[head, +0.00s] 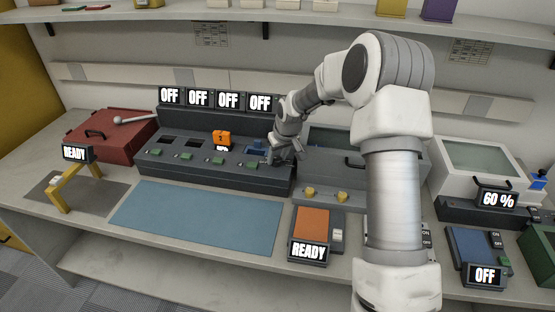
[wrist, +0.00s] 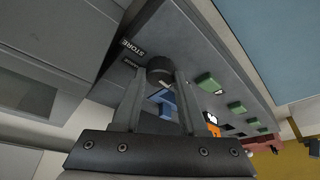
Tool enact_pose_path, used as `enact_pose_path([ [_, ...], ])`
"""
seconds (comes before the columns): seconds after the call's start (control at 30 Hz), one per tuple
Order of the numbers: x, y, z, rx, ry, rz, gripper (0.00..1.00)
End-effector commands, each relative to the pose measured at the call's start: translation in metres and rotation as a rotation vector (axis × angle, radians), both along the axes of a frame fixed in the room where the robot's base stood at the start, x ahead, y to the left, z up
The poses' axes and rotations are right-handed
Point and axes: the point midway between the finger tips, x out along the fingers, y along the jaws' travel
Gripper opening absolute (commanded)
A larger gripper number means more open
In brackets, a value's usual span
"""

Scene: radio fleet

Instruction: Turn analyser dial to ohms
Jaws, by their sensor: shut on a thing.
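A dark round dial (wrist: 160,65) sits at the end of a grey bank of slots (head: 210,171). A label reading STORE is beside the dial in the wrist view; another small label is partly hidden and I cannot read it. My gripper (wrist: 160,76) has one finger on each side of the dial and is shut on it. In the head view my gripper (head: 289,152) is at the right end of the bank and hides the dial. I cannot tell the dial's pointer direction.
A blue radio (head: 256,148) and an orange radio (head: 221,139) stand in bank slots close by. Several OFF displays (head: 199,98) line the back. A grey lidded box (head: 336,143) is right of my gripper. A flat blue mat (head: 196,217) in front is clear.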

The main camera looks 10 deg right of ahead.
Motion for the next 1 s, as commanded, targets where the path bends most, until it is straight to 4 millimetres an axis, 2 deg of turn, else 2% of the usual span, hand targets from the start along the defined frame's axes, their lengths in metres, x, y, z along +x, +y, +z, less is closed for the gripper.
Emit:
enact_pose_path([
  [1.0,0.0018,0.0070,0.0005,-0.003,-0.002,-0.941,0.00],
])
